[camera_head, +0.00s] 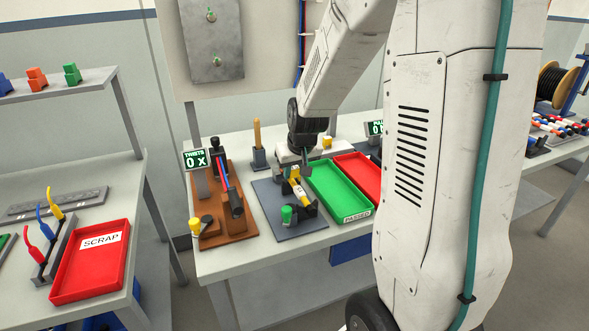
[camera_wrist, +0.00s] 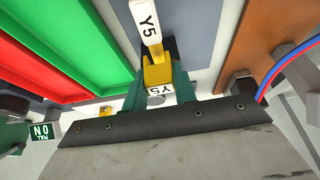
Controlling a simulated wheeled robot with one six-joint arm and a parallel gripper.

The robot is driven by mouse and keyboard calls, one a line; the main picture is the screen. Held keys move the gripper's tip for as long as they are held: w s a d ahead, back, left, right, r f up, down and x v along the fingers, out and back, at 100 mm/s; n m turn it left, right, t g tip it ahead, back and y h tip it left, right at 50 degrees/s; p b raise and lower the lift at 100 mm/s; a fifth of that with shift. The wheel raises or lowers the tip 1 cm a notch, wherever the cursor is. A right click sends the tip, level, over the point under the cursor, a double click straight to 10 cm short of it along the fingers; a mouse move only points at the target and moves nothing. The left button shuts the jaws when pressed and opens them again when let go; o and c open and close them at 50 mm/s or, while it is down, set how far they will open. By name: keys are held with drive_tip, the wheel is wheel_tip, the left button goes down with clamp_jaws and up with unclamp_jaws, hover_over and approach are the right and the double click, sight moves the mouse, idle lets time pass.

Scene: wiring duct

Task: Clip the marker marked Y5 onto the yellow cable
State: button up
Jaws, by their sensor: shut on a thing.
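My gripper (camera_wrist: 158,92) is over the grey mat (camera_head: 267,199) on the middle bench. It is shut on a yellow marker (camera_wrist: 157,73) with a white face reading Y5, seen between its dark green fingers in the wrist view. A white tag (camera_wrist: 146,22), also reading Y5, stands just beyond it; I cannot tell whether it is part of the same piece. In the head view, yellow and white parts show below my gripper (camera_head: 297,167), close to a dark fixture on the mat. A yellow cable (camera_head: 55,208) stands upright in a grey holder on the left bench, away from my gripper.
A green tray (camera_head: 337,192) labelled PASSED and a red tray lie right of the mat. A brown fixture (camera_head: 222,210) with red and blue wires stands left. On the left bench, red and blue cables share the holder beside a red SCRAP tray (camera_head: 123,267). A gap separates the benches.

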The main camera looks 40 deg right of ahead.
sight(295, 172)
drive_tip(key=shift+f, duration=1.05)
drive_tip(key=o, duration=1)
drive_tip(key=v, duration=0.7)
drive_tip(key=shift+s+r, duration=0.15)
drive_tip(key=shift+r, duration=0.2)
drive_tip(key=shift+a, duration=0.1)
